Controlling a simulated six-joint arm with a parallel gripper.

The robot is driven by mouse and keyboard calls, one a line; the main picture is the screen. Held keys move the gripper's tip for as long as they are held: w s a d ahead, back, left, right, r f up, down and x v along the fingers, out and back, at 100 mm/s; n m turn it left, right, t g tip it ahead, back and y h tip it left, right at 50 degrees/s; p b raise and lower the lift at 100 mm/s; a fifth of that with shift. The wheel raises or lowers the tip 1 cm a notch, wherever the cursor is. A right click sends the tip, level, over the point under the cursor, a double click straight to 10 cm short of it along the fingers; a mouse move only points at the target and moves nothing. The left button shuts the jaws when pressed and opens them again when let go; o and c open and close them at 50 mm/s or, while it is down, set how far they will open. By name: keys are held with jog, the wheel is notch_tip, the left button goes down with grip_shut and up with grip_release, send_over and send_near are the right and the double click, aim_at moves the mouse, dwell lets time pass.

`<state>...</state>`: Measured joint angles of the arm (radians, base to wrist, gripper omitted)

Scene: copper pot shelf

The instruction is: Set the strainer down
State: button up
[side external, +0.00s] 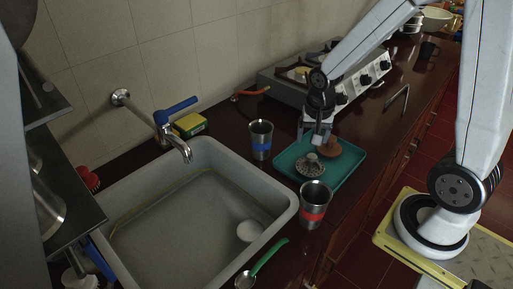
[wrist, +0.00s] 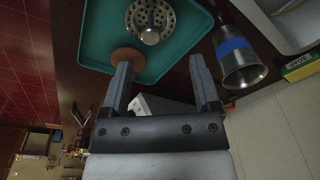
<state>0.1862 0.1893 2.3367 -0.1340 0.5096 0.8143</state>
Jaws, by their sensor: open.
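The strainer (side external: 309,168) is a round, perforated metal piece with a knob-like centre. It rests on the teal tray (side external: 293,160) on the dark counter. In the wrist view the strainer (wrist: 152,20) lies on the tray (wrist: 98,38), beyond my fingertips and apart from them. My gripper (side external: 318,136) is just above the tray, behind the strainer in the side view. In the wrist view my gripper (wrist: 160,63) has its two fingers spread with nothing held between them. A brown round piece (side external: 331,148) lies on the tray beside the strainer, partly hidden by my gripper.
A blue-banded metal cup (side external: 261,140) stands left of the tray, and a red-banded cup (side external: 314,205) stands in front. The sink (side external: 180,215) is to the left, with a white round object (side external: 249,231) inside. A green-handled spoon (side external: 265,260) lies in front. The stove (side external: 290,82) is behind.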

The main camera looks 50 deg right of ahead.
jog(key=s+a+n+t+y, duration=0.1)
jog(key=s+a+n, duration=0.3)
jog(key=a+n, duration=0.3)
jog(key=shift+r+n+t, duration=0.3)
jog(key=shift+n, duration=1.3)
